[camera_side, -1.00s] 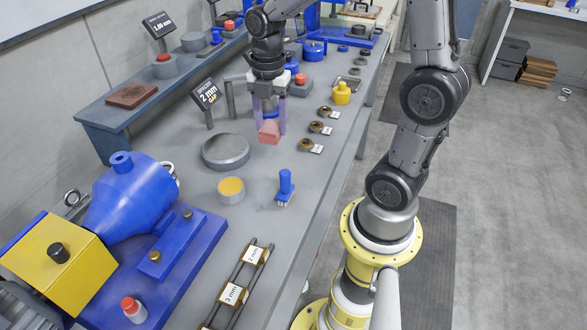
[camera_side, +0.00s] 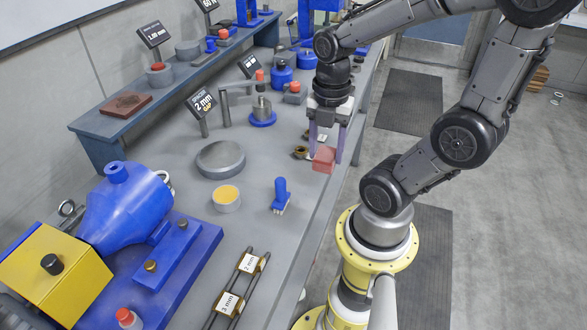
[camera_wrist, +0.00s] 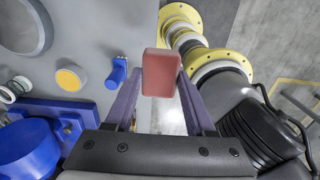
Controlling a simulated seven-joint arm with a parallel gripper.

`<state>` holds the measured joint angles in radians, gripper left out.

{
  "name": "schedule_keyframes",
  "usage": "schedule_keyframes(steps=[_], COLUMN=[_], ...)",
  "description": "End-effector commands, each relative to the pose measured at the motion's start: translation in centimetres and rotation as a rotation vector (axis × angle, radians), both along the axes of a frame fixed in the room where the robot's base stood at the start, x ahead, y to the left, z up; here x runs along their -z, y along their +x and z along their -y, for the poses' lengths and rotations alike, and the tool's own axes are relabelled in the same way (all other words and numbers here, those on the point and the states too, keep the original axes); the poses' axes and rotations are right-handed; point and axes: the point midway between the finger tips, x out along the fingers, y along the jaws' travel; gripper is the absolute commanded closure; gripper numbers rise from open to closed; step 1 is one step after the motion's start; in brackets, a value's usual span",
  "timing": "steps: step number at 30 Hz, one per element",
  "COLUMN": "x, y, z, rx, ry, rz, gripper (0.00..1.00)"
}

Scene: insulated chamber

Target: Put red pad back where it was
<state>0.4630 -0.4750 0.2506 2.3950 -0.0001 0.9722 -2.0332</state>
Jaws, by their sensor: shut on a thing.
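The red pad (camera_side: 323,160) is a small reddish block. My gripper (camera_side: 325,150) is shut on it, with one purple finger on each side, near the right edge of the grey bench. In the wrist view the red pad (camera_wrist: 161,73) sits between the two finger ends of my gripper (camera_wrist: 160,85). I cannot tell whether the pad touches the bench. Bench and floor show behind it in the wrist view.
The grey bench (camera_side: 200,195) holds a round grey disc (camera_side: 220,158), a yellow-topped cup (camera_side: 227,198) and a blue brush (camera_side: 281,194) left of my gripper. Brass rings (camera_side: 301,152) lie close beside my fingers. A brown-red slab (camera_side: 122,103) lies on the raised shelf.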

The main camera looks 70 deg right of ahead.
Motion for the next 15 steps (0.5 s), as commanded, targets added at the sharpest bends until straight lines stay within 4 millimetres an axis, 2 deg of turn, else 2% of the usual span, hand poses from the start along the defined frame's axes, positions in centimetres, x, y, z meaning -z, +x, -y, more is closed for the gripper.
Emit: schedule_keyframes(steps=[7, 15], x=[2.4, 6.7], y=[4.6, 7.6], z=[2.3, 3.8], rx=[-0.001, -0.001], ry=[0.002, 0.002], rz=[-0.005, -0.004], gripper=[0.9, 0.9])
